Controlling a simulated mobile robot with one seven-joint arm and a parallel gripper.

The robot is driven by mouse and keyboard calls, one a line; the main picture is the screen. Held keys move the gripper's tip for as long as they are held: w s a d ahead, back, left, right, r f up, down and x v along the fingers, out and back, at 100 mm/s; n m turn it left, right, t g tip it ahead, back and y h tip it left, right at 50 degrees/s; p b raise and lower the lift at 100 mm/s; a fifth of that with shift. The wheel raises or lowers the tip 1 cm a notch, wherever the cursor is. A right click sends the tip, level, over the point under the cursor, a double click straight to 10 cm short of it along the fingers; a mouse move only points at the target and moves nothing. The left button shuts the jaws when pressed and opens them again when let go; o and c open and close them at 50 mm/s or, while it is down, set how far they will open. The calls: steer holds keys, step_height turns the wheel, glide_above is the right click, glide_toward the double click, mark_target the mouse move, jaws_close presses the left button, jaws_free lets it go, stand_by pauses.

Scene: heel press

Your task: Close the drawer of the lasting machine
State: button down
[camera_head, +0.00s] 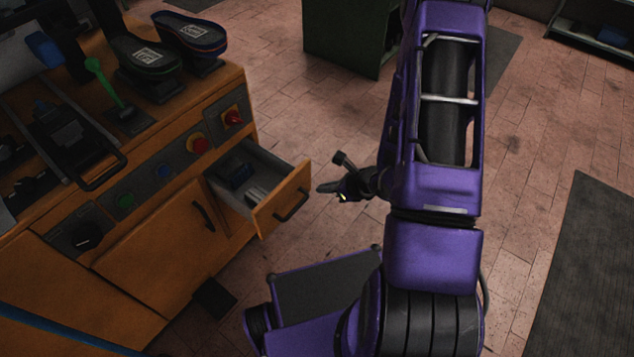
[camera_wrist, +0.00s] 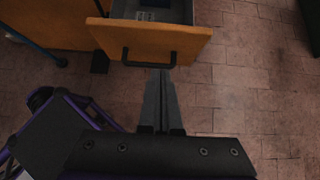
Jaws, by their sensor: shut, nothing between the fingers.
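The lasting machine (camera_head: 150,273) is an orange-brown cabinet at the left of the head view. Its drawer (camera_head: 284,200) is pulled out, with an orange front, a dark bar handle and a grey inside holding a dark item and pale items. The drawer front also shows at the top of the wrist view (camera_wrist: 180,42), with its handle (camera_wrist: 149,63) across it. My gripper (camera_head: 322,188) is shut and empty, just to the right of the drawer front. In the wrist view its fingertips (camera_wrist: 160,72) reach the handle's lower edge; I cannot tell whether they touch.
Two dark shoe soles (camera_head: 145,56) and a green-knobbed lever (camera_head: 94,66) are on the machine top. Red knobs (camera_head: 233,116) and coloured buttons line its front. A dark green cabinet (camera_head: 345,35) stands behind. A dark mat (camera_head: 590,270) lies right.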

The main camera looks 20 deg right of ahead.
mark_target(290, 183)
steer(key=x, duration=0.3)
steer(key=w+r+x, duration=0.1)
steer(key=x, duration=0.2)
steer(key=a+x, duration=0.1)
steer(key=x, duration=0.3)
steer(key=shift+w+r+b, duration=0.2)
steer(key=shift+r+b, duration=0.1)
steer(key=shift+b, duration=0.1)
steer(key=shift+w+a, duration=0.3)
steer(key=shift+w, duration=0.05)
